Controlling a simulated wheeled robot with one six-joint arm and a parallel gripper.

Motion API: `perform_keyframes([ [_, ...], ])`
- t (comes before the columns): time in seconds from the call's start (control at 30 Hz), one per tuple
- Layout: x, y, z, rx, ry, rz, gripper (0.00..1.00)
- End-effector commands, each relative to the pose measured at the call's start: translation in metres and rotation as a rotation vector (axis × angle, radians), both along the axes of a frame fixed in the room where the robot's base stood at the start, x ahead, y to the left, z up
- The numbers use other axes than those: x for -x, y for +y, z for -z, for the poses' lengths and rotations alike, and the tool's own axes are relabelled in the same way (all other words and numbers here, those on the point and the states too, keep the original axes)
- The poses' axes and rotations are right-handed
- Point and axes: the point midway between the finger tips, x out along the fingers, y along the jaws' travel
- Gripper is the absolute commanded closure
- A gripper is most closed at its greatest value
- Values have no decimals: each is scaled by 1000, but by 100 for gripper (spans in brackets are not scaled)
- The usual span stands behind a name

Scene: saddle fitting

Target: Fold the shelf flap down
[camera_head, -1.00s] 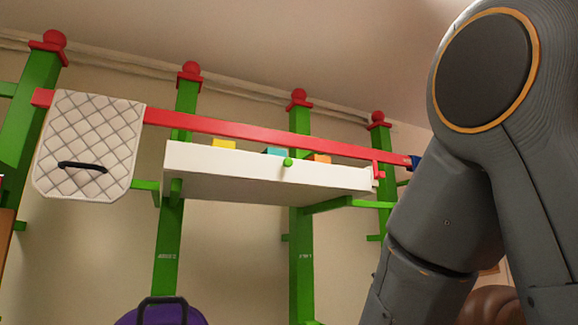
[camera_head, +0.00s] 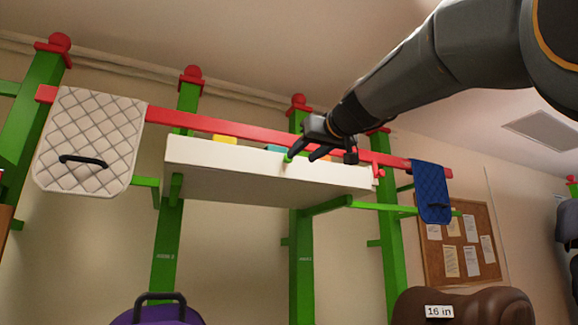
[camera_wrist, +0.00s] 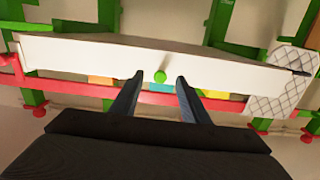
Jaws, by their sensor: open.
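The white shelf flap (camera_head: 230,158) stands upright along the front of the shelf, below the red rail, in the head view. It also shows in the wrist view (camera_wrist: 90,58). A green round knob (camera_wrist: 160,77) sits on the flap's face near its edge; in the head view the knob (camera_head: 288,158) is partly covered by my fingers. My gripper (camera_head: 304,155) is open in front of the flap. In the wrist view my gripper (camera_wrist: 158,80) has one finger on each side of the knob's line. I cannot tell whether the fingers touch it.
Yellow (camera_head: 224,139) and teal (camera_head: 275,148) blocks show behind the flap. Green posts (camera_head: 168,250) and a red rail (camera_head: 200,123) frame the shelf. A white quilted pad (camera_head: 90,140) hangs left, a blue pad (camera_head: 431,190) right. A brown saddle (camera_head: 480,308) is below.

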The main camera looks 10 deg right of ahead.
Motion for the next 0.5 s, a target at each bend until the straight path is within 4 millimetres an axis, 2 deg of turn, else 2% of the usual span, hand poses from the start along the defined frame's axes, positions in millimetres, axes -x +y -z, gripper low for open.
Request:
perform_keyframes([
  [0.03, 4, 1, -11, 2, -21, -2, 59],
  [0.17, 2, 3, -22, 6, -38, -6, 59],
  [0.5, -46, 13, -22, 5, -36, -8, 59],
])
